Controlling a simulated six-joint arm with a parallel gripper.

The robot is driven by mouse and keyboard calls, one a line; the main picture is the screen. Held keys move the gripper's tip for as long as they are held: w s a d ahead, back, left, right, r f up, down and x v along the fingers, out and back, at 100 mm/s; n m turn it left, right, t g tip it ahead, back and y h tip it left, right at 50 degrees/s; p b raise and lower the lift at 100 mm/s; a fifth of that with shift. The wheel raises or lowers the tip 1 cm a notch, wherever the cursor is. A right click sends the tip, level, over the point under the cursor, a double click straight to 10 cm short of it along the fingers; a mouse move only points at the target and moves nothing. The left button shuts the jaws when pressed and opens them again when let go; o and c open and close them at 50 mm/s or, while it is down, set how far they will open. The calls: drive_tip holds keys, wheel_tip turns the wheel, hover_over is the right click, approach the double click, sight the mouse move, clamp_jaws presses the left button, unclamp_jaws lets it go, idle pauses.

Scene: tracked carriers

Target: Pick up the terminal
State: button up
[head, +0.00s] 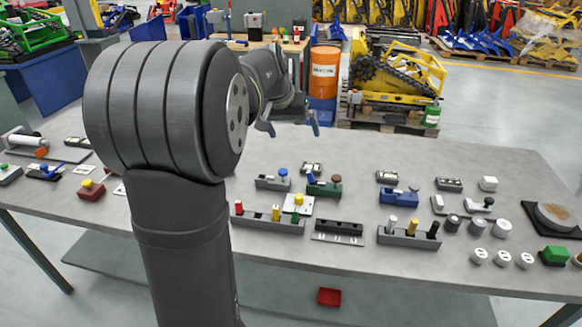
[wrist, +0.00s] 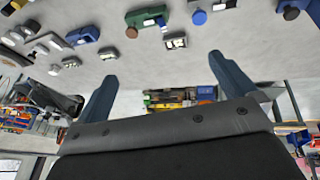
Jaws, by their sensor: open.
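Several small dark blocks with pale faces look like terminals, but I cannot tell which one the task means. In the head view one (head: 312,167) lies behind the green block, one (head: 387,177) behind the blue block, and one (head: 449,184) further right. Two show in the wrist view, one (wrist: 175,42) nearer the middle and one (wrist: 107,53) to the left. My gripper (head: 292,125) is open and empty, raised above the far side of the table and apart from all blocks. Its two spread fingers (wrist: 165,70) show in the wrist view with nothing between them.
The grey table (head: 480,165) carries a green block (head: 324,188), a blue block (head: 398,197), grey holders with coloured pegs (head: 409,237), and several white-topped cylinders (head: 502,228) at right. A red tray (head: 329,297) lies below the front edge. The table's far strip is mostly clear.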

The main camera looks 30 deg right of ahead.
sight(311, 174)
drive_tip(key=shift+r, duration=0.1)
drive_tip(key=c, duration=1.3)
drive_tip(key=w+d+f+n+g+y, duration=0.1)
drive_tip(key=w+d+f+n+g, duration=0.2)
drive_tip(key=n, duration=0.6)
drive_tip(key=w+d+f+n+g, duration=0.1)
drive_tip(key=w+d+f+n, duration=0.15)
drive_tip(key=w+n, duration=0.45)
drive_tip(key=s+d+f, duration=0.1)
drive_tip(key=s+f, duration=0.1)
drive_tip(key=f, duration=0.3)
drive_tip(key=s+d+f+n, duration=0.1)
drive_tip(key=s+f, duration=0.1)
drive_tip(key=f, duration=0.3)
drive_tip(key=s+d+f+n, duration=0.1)
drive_tip(key=s+d+f, duration=0.1)
drive_tip(key=f, duration=0.4)
drive_tip(key=shift+s+d, duration=0.1)
drive_tip(key=shift+s, duration=0.4)
